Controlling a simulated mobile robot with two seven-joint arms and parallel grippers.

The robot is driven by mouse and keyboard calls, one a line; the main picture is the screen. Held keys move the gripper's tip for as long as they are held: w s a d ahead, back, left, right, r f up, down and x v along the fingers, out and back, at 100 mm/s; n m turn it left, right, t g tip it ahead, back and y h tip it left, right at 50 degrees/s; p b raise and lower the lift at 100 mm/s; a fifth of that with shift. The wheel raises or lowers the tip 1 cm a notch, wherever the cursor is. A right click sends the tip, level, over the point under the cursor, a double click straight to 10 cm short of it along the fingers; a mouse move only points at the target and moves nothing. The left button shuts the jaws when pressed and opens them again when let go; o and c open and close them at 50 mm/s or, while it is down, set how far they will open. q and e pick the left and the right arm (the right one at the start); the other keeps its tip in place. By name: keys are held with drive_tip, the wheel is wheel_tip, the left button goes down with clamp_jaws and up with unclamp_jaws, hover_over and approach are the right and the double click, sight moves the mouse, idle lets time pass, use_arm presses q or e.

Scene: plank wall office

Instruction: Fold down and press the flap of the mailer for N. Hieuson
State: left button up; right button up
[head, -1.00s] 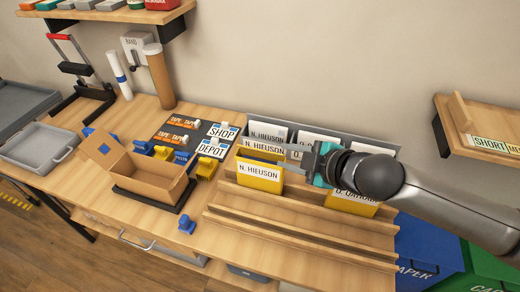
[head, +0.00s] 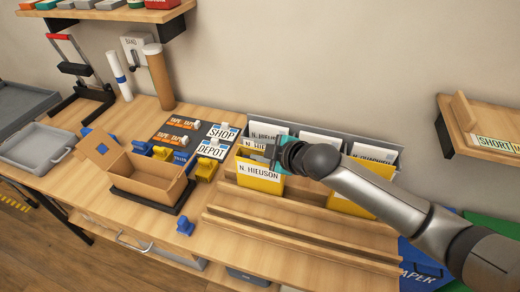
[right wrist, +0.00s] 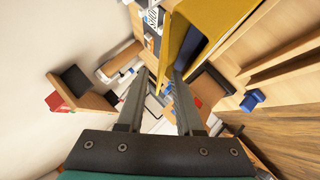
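The yellow mailer labelled N. HIEUSON (head: 259,182) stands upright in the wooden rack at the left end of its row. My right gripper (head: 272,152) is at its top edge, over the upper right part, and hides some of it. In the right wrist view the two fingers (right wrist: 158,88) are apart. The yellow mailer (right wrist: 200,28) rises just beyond them, and a yellow strip of it reaches down between the fingertips. I cannot tell whether a finger touches it. The mailer's dark opening shows beside the right-hand finger. My left gripper is out of view.
A second yellow mailer (head: 350,203) stands to the right, partly behind my arm. A grey bin (head: 318,134) with white labelled cards is behind the rack. An open cardboard box (head: 150,178) stands to the left. The front rack steps (head: 300,235) are empty.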

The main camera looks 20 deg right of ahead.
clamp_jaws()
idle(1.4)
